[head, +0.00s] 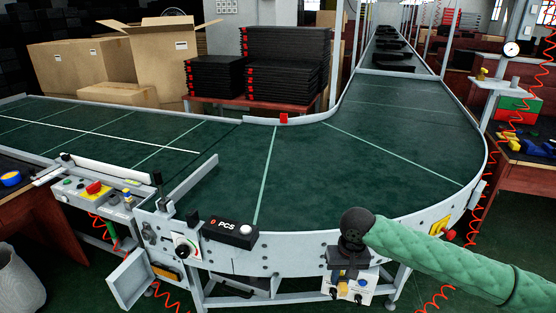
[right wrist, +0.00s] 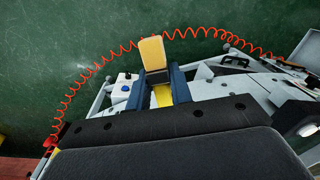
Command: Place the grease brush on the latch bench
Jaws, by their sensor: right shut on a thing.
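My right gripper (right wrist: 157,88) has dark blue fingers shut on a tan and yellow piece (right wrist: 152,55), which looks like the grease brush. Its tan end sticks out beyond the fingertips. In the head view the right gripper (head: 349,276) hangs under my black wrist at the conveyor's front edge, with the held piece mostly hidden. No label marks the latch bench. A brown bench (head: 520,168) at the right bears blue, yellow and green items, and another brown bench (head: 30,207) stands at the left; I cannot tell which is meant. My left gripper is not in view.
The curved green conveyor (head: 330,170) is mostly bare, with a raised metal rim. A PCS counter (head: 231,232) and a control box (head: 93,188) sit along its front edge. Red coiled hoses (right wrist: 85,85) run near the gripper. Cardboard boxes (head: 90,60) and black trays (head: 285,60) stand behind.

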